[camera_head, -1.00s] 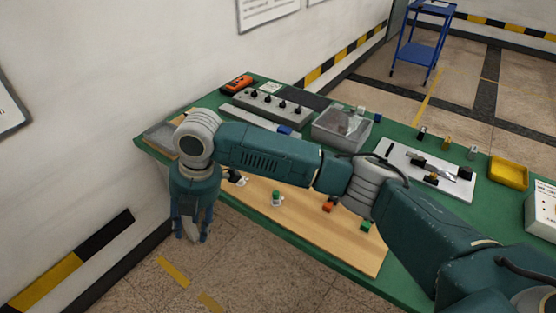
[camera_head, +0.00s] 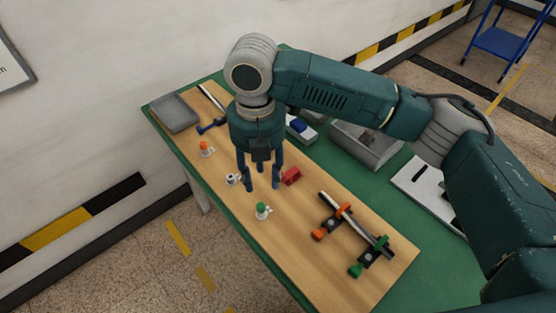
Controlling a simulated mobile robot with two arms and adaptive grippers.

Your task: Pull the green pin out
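A small green-topped pin (camera_head: 262,208) stands upright in a pale holder on the wooden board, near the board's front edge. My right gripper (camera_head: 262,187) points down above the board, just behind the green pin in the picture. Its fingers are spread apart with nothing seen between them, and I see no contact with the pin. A pin with an orange top (camera_head: 204,147) and a white one with a dark top (camera_head: 231,179) stand to the left. My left gripper is not in view.
A red block (camera_head: 291,175) lies just right of the gripper. Toggle clamps with orange (camera_head: 319,235) and green (camera_head: 356,270) handles sit on the wooden board (camera_head: 300,255) at right. A grey tray (camera_head: 174,113) and a blue-handled hammer (camera_head: 212,125) lie at far left.

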